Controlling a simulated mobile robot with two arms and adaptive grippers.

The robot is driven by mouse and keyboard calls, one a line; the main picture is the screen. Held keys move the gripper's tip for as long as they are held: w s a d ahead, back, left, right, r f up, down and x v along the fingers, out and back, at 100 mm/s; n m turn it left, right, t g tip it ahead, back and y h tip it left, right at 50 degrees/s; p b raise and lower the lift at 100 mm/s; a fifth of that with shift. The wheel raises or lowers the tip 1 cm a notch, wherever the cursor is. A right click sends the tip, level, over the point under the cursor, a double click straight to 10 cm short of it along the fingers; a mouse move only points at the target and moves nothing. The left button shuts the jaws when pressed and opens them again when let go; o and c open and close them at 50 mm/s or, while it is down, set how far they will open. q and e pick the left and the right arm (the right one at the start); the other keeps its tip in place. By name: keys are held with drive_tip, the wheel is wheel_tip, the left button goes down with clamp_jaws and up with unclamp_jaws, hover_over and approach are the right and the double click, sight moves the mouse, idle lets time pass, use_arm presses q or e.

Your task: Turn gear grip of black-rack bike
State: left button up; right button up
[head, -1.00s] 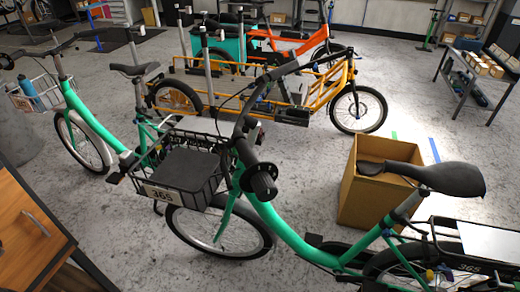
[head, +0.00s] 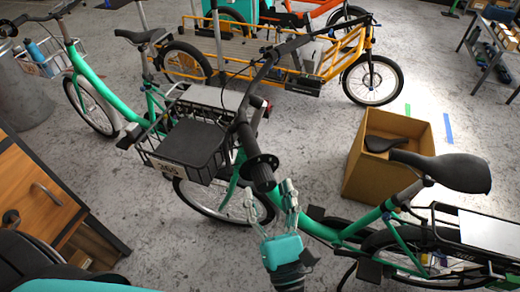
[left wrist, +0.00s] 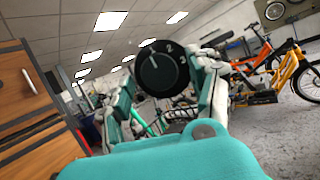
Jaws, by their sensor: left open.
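The near bike has a teal frame (head: 325,232), a black front basket (head: 190,148) and a black rear rack (head: 440,235). Its gear grip (head: 262,172) is a black cylinder at the near handlebar end. In the left wrist view the gear grip (left wrist: 163,68) shows its round end face with a pointer line and the digits 2 and 3. My left gripper (head: 270,198) is open, just below and in front of the grip. In the left wrist view its fingers stand to either side of the grip; I cannot tell whether they touch it. My right gripper is out of view.
Another teal bike (head: 90,78) stands at the left and a yellow cargo bike (head: 330,60) behind. A cardboard box (head: 372,180) sits beyond the near bike's saddle (head: 440,172). A wooden cabinet (head: 35,205) stands at the left edge.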

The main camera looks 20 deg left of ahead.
sight(261, 165)
use_arm(q)
drive_tip(key=p+x, duration=0.2)
drive_tip(key=x, duration=0.4)
drive_tip(key=shift+r, duration=0.15)
drive_tip(key=shift+w+a+r, duration=0.1)
drive_tip(key=shift+w+a, duration=0.25)
drive_tip(key=shift+w, duration=0.2)
clamp_jaws()
